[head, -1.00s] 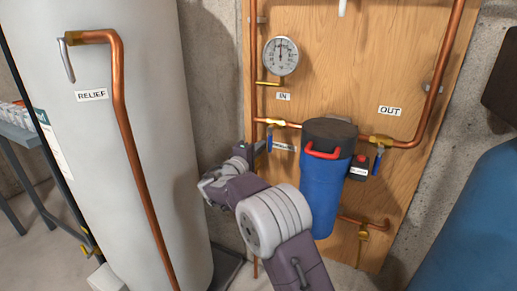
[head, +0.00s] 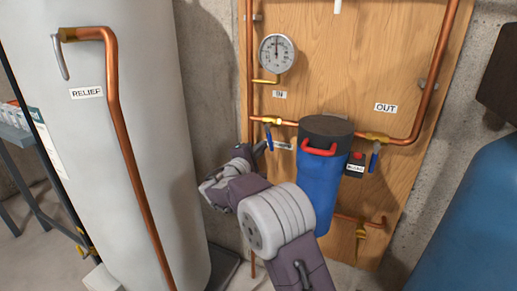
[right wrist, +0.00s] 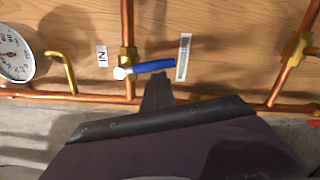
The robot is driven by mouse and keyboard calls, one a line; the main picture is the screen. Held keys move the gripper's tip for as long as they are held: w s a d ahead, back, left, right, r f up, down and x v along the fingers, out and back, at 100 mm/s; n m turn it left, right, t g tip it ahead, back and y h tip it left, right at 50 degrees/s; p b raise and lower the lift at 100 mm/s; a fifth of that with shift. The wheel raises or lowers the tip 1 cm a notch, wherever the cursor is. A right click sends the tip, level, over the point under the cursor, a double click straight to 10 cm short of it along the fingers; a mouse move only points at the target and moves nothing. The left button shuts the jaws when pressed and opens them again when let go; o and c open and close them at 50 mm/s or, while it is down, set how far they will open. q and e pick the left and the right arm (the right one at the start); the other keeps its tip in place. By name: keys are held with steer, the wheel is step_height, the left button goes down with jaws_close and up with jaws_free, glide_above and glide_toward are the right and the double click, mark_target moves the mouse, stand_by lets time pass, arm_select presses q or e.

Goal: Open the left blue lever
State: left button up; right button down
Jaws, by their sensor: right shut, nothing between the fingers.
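The left blue lever (head: 269,136) hangs down from a brass valve (head: 267,121) on the copper pipe left of the blue filter housing. In the right wrist view the lever (right wrist: 155,67) sticks out crosswise to the pipe that runs through its valve (right wrist: 128,58). My right gripper (head: 260,150) is at the lever's lower left in the head view. Its shut fingers (right wrist: 158,91) show in the wrist view just beside the lever, with nothing held. I cannot tell whether they touch it. My left gripper is not in view.
The blue filter housing (head: 318,185) with a red handle stands right of my gripper. A second blue lever (head: 374,160) hangs beyond it, beside a small dark box (head: 356,165). A pressure gauge (head: 276,54) is above. A white tank (head: 150,130) with a copper relief pipe stands left.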

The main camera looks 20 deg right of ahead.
mark_target(272, 147)
steer(key=s+n, duration=0.1)
steer(key=n, duration=0.1)
steer(key=d+n, duration=0.1)
steer(key=n, duration=0.1)
steer(key=s+d+r+n, duration=0.1)
steer(key=n, duration=0.1)
steer(key=shift+s+d+n+p, duration=0.25)
steer(key=shift+s+n+p, duration=0.05)
steer(key=r+n+p, duration=0.1)
steer(key=n, duration=0.1)
steer(key=s+d+r+n+p, duration=0.1)
steer(key=n, duration=0.2)
steer(key=s+r+n+p, duration=0.1)
steer(key=n, duration=0.1)
steer(key=shift+d+n+t+p, duration=0.3)
steer(key=shift+d+t, duration=0.1)
steer(key=shift+s+r, duration=0.1)
steer(key=shift+r, duration=0.05)
